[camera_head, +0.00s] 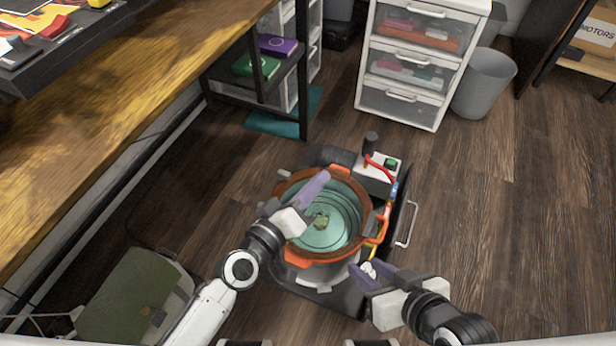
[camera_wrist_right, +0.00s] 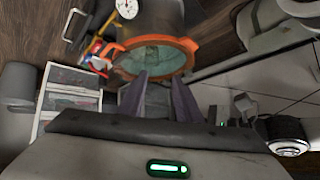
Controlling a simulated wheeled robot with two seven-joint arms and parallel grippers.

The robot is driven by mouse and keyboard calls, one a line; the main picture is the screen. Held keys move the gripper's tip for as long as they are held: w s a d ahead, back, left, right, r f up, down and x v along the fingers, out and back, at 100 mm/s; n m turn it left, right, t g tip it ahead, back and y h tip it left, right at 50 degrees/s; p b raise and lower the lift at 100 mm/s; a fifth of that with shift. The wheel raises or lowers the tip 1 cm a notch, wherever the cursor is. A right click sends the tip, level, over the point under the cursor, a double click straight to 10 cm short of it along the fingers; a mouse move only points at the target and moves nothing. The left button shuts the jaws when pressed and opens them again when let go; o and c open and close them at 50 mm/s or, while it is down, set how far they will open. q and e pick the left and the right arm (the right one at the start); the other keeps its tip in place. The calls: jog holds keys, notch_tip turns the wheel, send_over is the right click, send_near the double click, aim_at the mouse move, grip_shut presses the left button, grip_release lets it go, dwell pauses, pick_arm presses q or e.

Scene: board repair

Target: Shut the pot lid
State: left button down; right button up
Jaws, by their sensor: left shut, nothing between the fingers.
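A metal pot (camera_head: 318,274) with an orange rim (camera_head: 300,254) and teal inside stands on a dark base on the floor. A small greenish object (camera_head: 321,221) shows in its middle. It also shows in the right wrist view, its orange rim (camera_wrist_right: 190,46) facing me. I cannot make out a separate lid, or whether the orange ring belongs to one. My left gripper (camera_head: 322,177) is shut and empty, over the pot's upper left part; contact is unclear. My right gripper (camera_head: 362,272) is open and empty, right of the pot's near side; its fingers (camera_wrist_right: 160,80) are apart.
A grey box with a red hose (camera_head: 381,161) and a metal handle (camera_head: 407,224) stand beside the pot. A workbench (camera_head: 130,90) runs along the left. A drawer unit (camera_head: 408,62) and bin (camera_head: 485,82) stand behind. Floor right is clear.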

jog(key=shift+w+r, duration=0.1)
jog(key=shift+r, duration=0.05)
